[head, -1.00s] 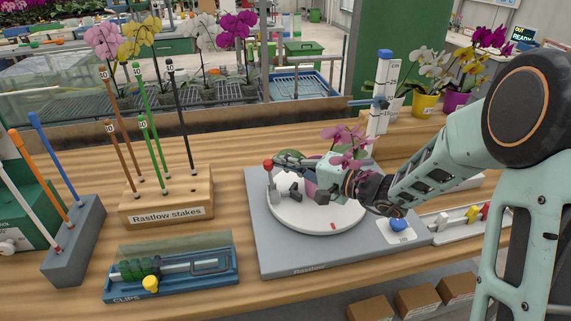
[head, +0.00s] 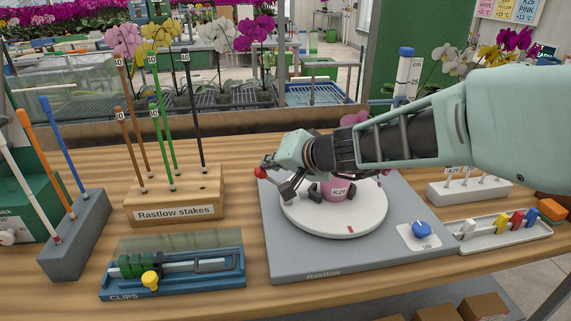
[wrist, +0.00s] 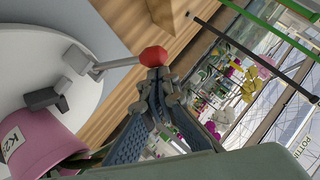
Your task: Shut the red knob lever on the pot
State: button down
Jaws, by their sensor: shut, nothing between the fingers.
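The pink pot (head: 341,189) stands on a round white turntable (head: 345,228), with dark grey clamp blocks against it. It also shows at the lower left of the wrist view (wrist: 38,142). The red knob (head: 260,172) sits at the turntable's left edge, on the end of a light grey lever that shows in the wrist view (wrist: 102,67). My gripper (head: 272,180) is shut and empty, right beside the knob. In the wrist view its fingertips (wrist: 156,88) overlap the knob's lower edge; I cannot tell whether they touch it. My arm hides most of the orchid.
A grey base board (head: 300,262) carries the turntable and a blue dial (head: 421,229). To the left are a wooden stake block (head: 205,192) with tall stakes and a blue clips tray (head: 215,280). A tray of coloured pegs (head: 500,235) lies to the right.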

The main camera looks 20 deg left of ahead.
aim_at(256, 174)
jog(key=shift+s+a+f+n+t+h+p, duration=0.15)
jog(key=shift+s+a+f+n+h+p, duration=0.15)
jog(key=shift+a+h+p, duration=0.3)
jog(key=shift+s+a+f+n+t+h+p, duration=0.15)
jog(key=shift+s+a+f+n+h+p, duration=0.2)
jog(key=shift+p, duration=0.45)
jog(key=shift+s+a+f+n+h+p, duration=0.15)
jog(key=shift+s+a+n+h+p, duration=0.2)
jog(key=shift+p, duration=0.45)
jog(key=shift+a+f+t+h+p, duration=0.15)
jog(key=shift+f+t+h+p, duration=0.25)
jog(key=shift+p, duration=0.2)
jog(key=shift+n, duration=0.3)
jog(key=shift+w+f+p, duration=0.1)
jog(key=shift+f+p, duration=0.05)
jog(key=shift+p, duration=0.2)
jog(key=shift+s+a+f+p, duration=0.25)
jog(key=shift+a+f+p, duration=0.1)
jog(key=shift+f+p, duration=0.3)
jog(key=shift+r, duration=0.15)
